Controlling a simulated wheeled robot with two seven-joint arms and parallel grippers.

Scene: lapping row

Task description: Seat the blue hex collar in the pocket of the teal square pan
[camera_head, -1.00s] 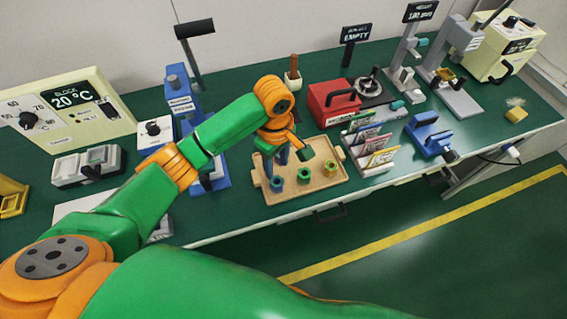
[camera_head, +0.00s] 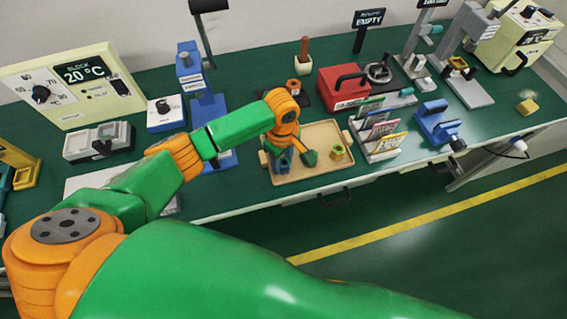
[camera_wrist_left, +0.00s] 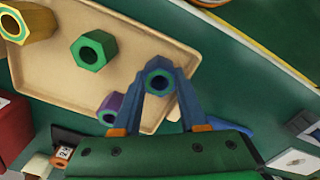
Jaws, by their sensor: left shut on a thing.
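The blue hex collar (camera_wrist_left: 158,82) is between the closed fingers of my left gripper (camera_wrist_left: 160,90) in the wrist view. In the head view the blue collar (camera_head: 284,165) shows at the left of the beige tray (camera_head: 318,175), with my left gripper (camera_head: 282,160) over it. I cannot tell whether it still touches the tray. A green hex collar (camera_wrist_left: 93,50), a yellow one (camera_wrist_left: 14,25) and a purple one (camera_wrist_left: 110,107) are nearby on the tray. My right gripper is not in view.
A rack of cards (camera_head: 380,135) stands right of the tray, with a red box (camera_head: 342,92) behind it. A blue press (camera_head: 195,85) stands behind my arm. A blue device (camera_head: 437,122) sits further right. The green bench (camera_head: 250,198) is bare along its front edge near the tray.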

